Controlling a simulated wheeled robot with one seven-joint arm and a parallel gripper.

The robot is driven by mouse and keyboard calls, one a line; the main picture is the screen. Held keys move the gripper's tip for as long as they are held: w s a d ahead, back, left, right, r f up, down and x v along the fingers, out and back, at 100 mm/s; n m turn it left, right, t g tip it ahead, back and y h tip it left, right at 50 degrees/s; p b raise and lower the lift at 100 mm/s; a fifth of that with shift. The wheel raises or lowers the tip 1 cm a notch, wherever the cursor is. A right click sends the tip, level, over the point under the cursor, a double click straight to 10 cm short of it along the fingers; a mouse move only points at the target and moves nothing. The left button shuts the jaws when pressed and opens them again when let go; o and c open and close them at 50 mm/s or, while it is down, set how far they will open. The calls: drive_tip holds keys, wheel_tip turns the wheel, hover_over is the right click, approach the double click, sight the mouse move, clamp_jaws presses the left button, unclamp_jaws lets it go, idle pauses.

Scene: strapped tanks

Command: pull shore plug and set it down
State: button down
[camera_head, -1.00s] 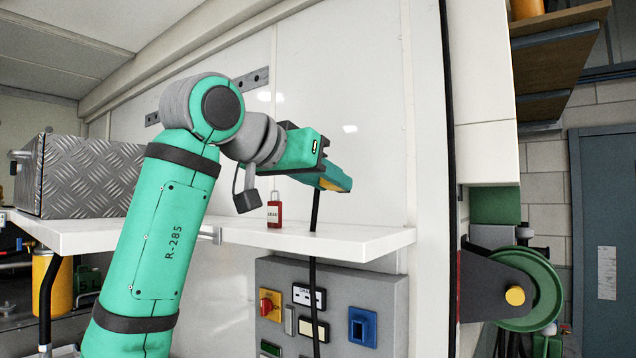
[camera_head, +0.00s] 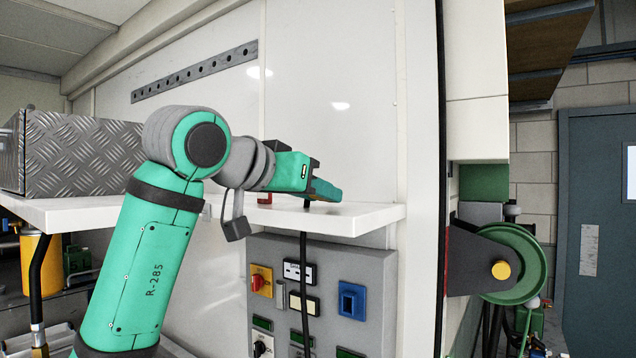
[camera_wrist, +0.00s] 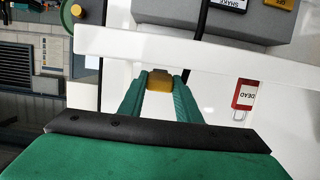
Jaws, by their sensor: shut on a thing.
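My gripper (camera_head: 326,190) is just above the white shelf (camera_head: 365,216), near its right end. It is shut on the yellow shore plug (camera_wrist: 159,80), which shows between the green fingers in the wrist view. I cannot tell whether the plug touches the shelf. A blue socket (camera_head: 352,300) on the panel has nothing in it.
A red padlock-like tag (camera_wrist: 244,94) marked DEAD stands on the shelf beside my gripper. A ridged metal box (camera_head: 75,155) sits at the shelf's left. The panel has a red rotary switch (camera_head: 259,281). A green reel (camera_head: 520,262) is at right.

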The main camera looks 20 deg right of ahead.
drive_tip(key=shift+f, duration=0.15)
drive_tip(key=c, duration=1.2)
unclamp_jaws()
drive_tip(key=shift+s+a, duration=0.1)
drive_tip(key=v, duration=1)
drive_tip(key=shift+s+a, duration=0.2)
drive_tip(key=shift+a, duration=0.05)
drive_tip(key=shift+d, duration=0.1)
